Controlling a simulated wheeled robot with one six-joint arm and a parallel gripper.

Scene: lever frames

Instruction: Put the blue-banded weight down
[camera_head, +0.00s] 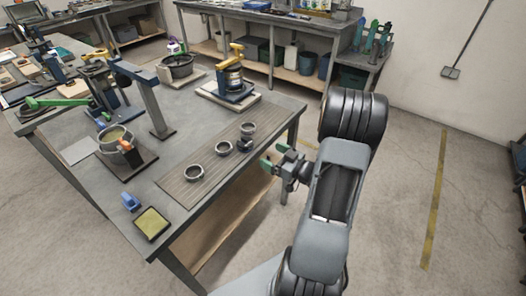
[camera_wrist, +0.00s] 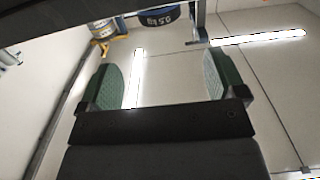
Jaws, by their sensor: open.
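The blue-banded weight (camera_wrist: 158,16) shows at the top of the wrist view, its printed label upside down and its edge cut off by the frame. In the head view several small round pieces (camera_head: 195,172) stand on the ribbed mat (camera_head: 183,187) near the table's right edge; I cannot tell there which one has the blue band. My gripper (camera_head: 273,156) is just off that edge, to the right of these pieces. In the wrist view its green-padded fingers (camera_wrist: 160,80) are wide apart with nothing between them, and the weight is beyond them, apart from both.
On the table (camera_head: 203,105) a grey post stand (camera_head: 152,103), a pot on a dark board (camera_head: 117,143) and a yellow-handled device (camera_head: 235,75) stand behind the mat. A yellow-topped tray (camera_head: 152,223) sits at the front corner. The floor to the right is open.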

